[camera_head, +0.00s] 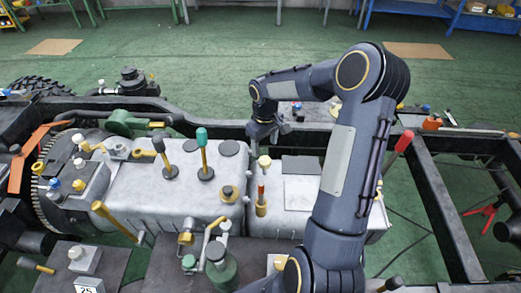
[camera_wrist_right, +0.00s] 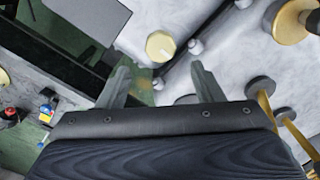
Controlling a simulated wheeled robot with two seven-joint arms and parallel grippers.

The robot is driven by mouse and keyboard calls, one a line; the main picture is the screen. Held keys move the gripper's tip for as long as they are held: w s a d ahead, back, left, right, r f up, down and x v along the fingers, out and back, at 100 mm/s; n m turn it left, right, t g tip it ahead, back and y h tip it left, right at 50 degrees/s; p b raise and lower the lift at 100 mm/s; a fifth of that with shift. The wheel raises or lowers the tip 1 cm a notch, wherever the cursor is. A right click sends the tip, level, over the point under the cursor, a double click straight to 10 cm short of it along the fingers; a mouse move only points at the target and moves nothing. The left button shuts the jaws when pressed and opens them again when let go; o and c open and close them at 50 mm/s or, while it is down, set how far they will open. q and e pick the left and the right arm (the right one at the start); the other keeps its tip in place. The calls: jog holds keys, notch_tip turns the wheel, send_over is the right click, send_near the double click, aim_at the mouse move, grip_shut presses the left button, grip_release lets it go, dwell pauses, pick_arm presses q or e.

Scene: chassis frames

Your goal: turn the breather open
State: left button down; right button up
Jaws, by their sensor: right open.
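A round cream-yellow cap (camera_head: 264,161) on a short stem stands near the seam of the grey gearbox housing (camera_head: 150,195); it may be the breather, but I see no label. The cap also shows in the right wrist view (camera_wrist_right: 160,46), ahead of and between the fingertips, not held. My right gripper (camera_head: 263,138) points down just behind and above it. In the wrist view, the fingers of my right gripper (camera_wrist_right: 159,66) are apart, with nothing between them. My left gripper is not in view.
A red-handled lever (camera_head: 404,141) is at right. Black frame rails surround the housing.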

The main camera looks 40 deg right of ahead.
aim_at(265, 160)
notch_tip(265, 160, down, 7)
jog(key=shift+s+f+p, duration=0.1)
jog(key=shift+s+p, duration=0.05)
jog(key=shift+p, duration=0.45)
jog(key=shift+c, duration=0.2)
jog(key=c, duration=0.9)
